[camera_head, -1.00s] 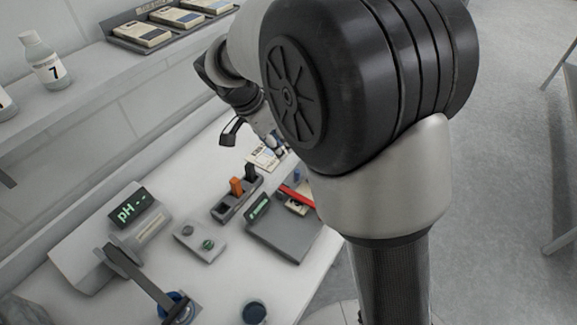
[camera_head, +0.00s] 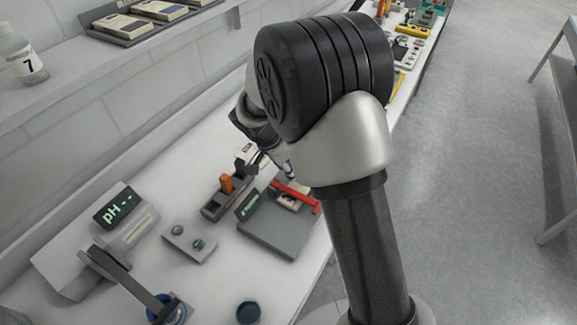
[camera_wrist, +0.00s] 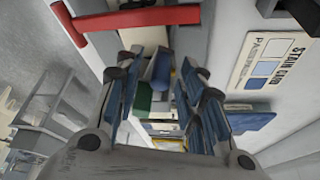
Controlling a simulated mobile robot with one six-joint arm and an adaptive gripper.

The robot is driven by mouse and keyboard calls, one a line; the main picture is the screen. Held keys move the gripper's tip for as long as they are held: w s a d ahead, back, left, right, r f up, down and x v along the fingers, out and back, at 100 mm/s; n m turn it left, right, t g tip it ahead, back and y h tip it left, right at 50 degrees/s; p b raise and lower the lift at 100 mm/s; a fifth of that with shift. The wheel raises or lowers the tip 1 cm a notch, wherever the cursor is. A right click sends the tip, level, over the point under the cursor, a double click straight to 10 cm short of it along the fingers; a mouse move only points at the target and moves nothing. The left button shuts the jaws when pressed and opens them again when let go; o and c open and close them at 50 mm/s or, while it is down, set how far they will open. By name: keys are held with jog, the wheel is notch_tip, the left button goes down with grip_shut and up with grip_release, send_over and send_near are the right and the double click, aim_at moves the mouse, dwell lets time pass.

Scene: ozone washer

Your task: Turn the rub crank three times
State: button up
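A red bar (camera_head: 297,196), which looks like the crank, lies over a dark grey device with a small green display (camera_head: 250,205) and a flat plate (camera_head: 275,230). In the wrist view the red bar (camera_wrist: 140,18) crosses the upper left, beyond the fingertips and apart from them. My gripper (camera_wrist: 163,68) is open, its blue-padded fingers spread with nothing held between them. In the head view my arm mostly hides the gripper, which is close behind the device. The bar's pivot is not clear.
A stain card (camera_wrist: 272,62) is at the right in the wrist view. A rack with an orange item (camera_head: 226,184), a two-button box (camera_head: 190,243), a pH meter (camera_head: 118,206) and a blue cup (camera_head: 248,312) stand nearby. Open floor lies right.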

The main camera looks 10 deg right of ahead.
grip_shut()
dwell(0.5)
dwell(0.3)
